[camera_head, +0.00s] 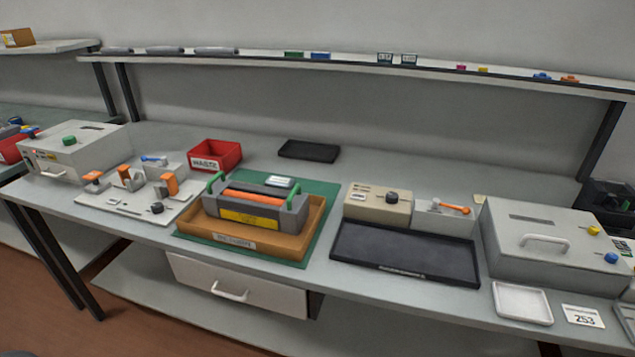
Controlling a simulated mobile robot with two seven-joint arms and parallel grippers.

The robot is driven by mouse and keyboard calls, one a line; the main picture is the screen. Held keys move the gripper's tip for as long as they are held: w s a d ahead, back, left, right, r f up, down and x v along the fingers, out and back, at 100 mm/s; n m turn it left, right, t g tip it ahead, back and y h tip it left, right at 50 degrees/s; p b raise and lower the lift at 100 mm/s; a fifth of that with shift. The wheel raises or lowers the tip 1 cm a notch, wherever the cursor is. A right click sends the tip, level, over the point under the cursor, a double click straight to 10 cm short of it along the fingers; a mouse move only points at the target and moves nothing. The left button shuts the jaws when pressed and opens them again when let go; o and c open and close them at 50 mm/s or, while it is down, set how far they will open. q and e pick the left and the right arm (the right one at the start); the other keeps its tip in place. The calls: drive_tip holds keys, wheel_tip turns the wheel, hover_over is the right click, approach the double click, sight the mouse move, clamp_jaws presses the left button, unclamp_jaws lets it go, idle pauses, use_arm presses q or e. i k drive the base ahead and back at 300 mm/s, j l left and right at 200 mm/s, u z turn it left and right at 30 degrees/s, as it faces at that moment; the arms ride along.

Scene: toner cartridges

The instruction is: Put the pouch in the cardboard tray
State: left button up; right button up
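The cardboard tray (301,246) is brown and shallow, with a label on its front wall. It lies on a green mat (327,198) on the bench. A grey toner cartridge (270,212) with green end handles, an orange roller and a yellow label sits in the tray and fills much of it. A small pale item (281,181) shows just behind the cartridge; I cannot tell whether it is a pouch. No other thing is clearly a pouch. Neither of my grippers is in view.
A white drawer (270,299) is below the bench. A red bin (232,155), a black tray (309,150), a large dark tray (405,252) and a grey box with a handle (541,243) stand around. A fixture (130,207) is at left.

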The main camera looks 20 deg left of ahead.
sight(244, 233)
drive_tip(key=j+z, duration=0.65)
drive_tip(key=j, duration=0.2)
drive_tip(key=k+j+z, duration=0.15)
drive_tip(key=j, duration=0.3)
drive_tip(key=k+j+z, duration=0.15)
drive_tip(key=j, duration=0.3)
drive_tip(key=k+j, duration=0.1)
drive_tip(key=j, duration=0.3)
drive_tip(key=k+j, duration=0.1)
drive_tip(key=j, duration=0.35)
drive_tip(key=k+j, duration=0.1)
drive_tip(key=j, duration=0.3)
drive_tip(key=k+j, duration=0.1)
drive_tip(key=j, duration=0.35)
drive_tip(key=z, duration=0.05)
